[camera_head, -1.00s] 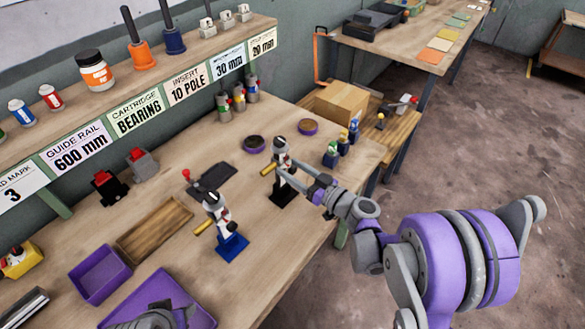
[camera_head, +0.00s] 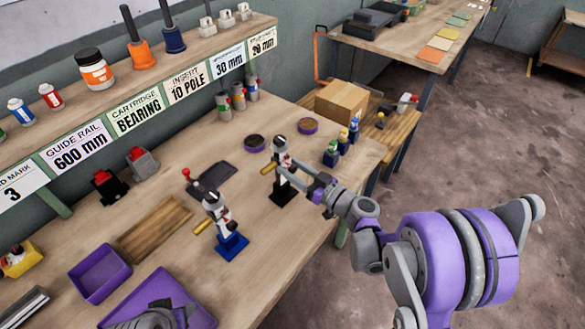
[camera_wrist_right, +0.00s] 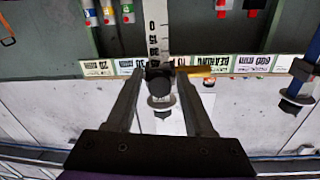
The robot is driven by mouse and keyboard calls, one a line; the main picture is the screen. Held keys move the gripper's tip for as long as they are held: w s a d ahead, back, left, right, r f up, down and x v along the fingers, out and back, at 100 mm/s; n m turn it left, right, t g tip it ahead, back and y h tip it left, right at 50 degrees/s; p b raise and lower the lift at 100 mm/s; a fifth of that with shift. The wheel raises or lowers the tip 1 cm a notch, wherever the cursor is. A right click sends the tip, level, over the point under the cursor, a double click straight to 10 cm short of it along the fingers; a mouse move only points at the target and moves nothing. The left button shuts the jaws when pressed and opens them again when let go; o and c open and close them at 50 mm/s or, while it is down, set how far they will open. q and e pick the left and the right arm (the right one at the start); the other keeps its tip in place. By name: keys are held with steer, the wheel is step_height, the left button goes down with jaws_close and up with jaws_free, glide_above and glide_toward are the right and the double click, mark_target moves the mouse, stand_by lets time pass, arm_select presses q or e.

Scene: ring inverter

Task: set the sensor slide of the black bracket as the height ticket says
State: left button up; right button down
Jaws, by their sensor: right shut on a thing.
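The black bracket (camera_head: 283,194) stands upright near the table's right edge, with a black foot, a white upright scale and a yellow-brown knob (camera_head: 267,170) on its left. My right gripper (camera_head: 299,174) reaches it from the right and is shut on its sensor slide. In the right wrist view the dark slide (camera_wrist_right: 160,80) sits between the fingers, in front of the scale (camera_wrist_right: 156,35), whose marks look rotated; only the 0 reads clearly. No height ticket can be told for certain.
A similar bracket with a blue foot (camera_head: 232,246) stands to the left. A dark flat plate (camera_head: 215,178), a wooden tray (camera_head: 153,229) and purple trays (camera_head: 100,274) lie nearby. Small coloured bottles (camera_head: 343,142) stand behind right. A labelled shelf (camera_head: 135,85) runs along the back.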

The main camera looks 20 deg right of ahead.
arm_select(q)
steer(key=f+b, duration=0.1)
steer(key=f, duration=0.1)
steer(key=s+f+b, duration=0.1)
steer(key=f+b, duration=0.1)
steer(key=shift+w+r, duration=0.1)
arm_select(e)
step_height(320, 180, down, 5)
steer(key=shift+r, duration=0.1)
steer(key=c, duration=0.6)
jaws_free()
arm_select(q)
steer(key=shift+f+b, duration=0.5)
steer(key=shift+b, duration=0.1)
arm_select(e)
steer(key=v, duration=1)
steer(key=shift+s+d, duration=0.2)
steer(key=shift+s, duration=0.1)
